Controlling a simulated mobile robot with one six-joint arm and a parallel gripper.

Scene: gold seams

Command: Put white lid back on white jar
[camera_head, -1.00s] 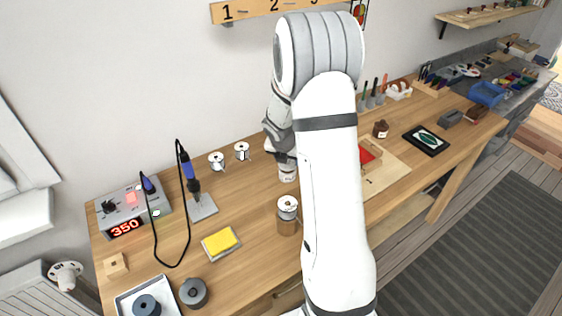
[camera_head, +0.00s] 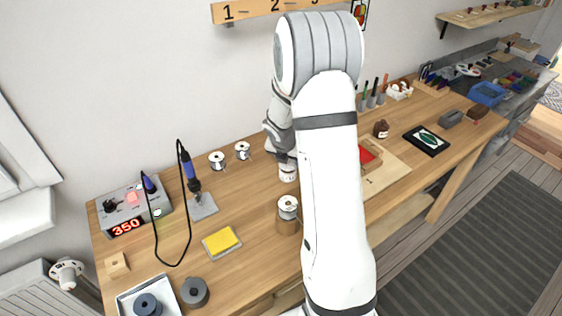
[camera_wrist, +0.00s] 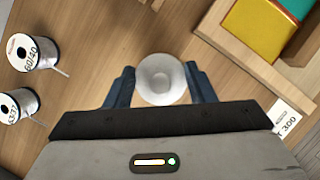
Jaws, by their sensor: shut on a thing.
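My gripper (camera_wrist: 161,86) is shut on the white lid (camera_wrist: 162,78), a round pale piece between its two dark fingers in the wrist view. In the head view, the white jar (camera_head: 288,174) stands on the bench directly below my gripper, beside my upright arm. The wrist and fingers hide its top there. In the wrist view the lid covers what is beneath it, so I cannot tell whether it touches the jar or is level on the rim.
Two wire spools (camera_head: 217,160) stand behind and left of the jar. A spool on a wooden block (camera_head: 288,222) stands in front. A wooden tray with coloured pieces (camera_wrist: 262,30) is close on the right. A soldering iron stand (camera_head: 202,206) and yellow sponge (camera_head: 221,241) lie left.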

